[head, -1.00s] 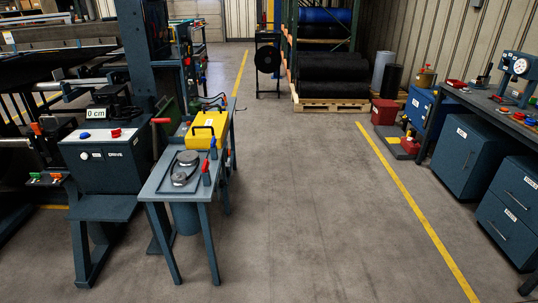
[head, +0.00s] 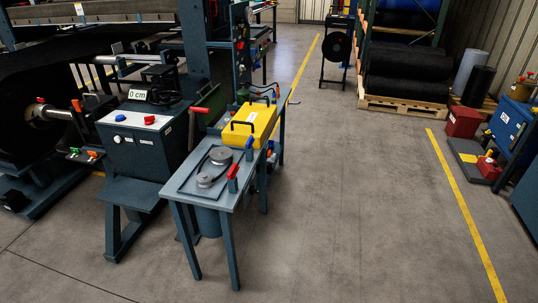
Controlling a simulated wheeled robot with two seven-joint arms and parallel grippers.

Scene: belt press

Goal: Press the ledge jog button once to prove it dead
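The drive control box (head: 150,155) stands left of the centre on a dark stand. Its pale sloped top carries a blue button (head: 120,118) and a red button (head: 149,120). A small white round button or knob (head: 118,139) is on its dark front, beside a label. A flat dark ledge (head: 135,193) juts out below the front. I cannot tell which of these buttons is the ledge jog button. A display reading 0 cm (head: 136,95) stands behind the box. Neither of my grippers shows in the head view.
A small table (head: 178,187) with pulleys and a yellow case (head: 250,122) stands right of the box. A large black roll (head: 35,115) is at the left. Green and orange handles (head: 92,155) stick out near the box's left side. Open floor (head: 350,190) lies to the right.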

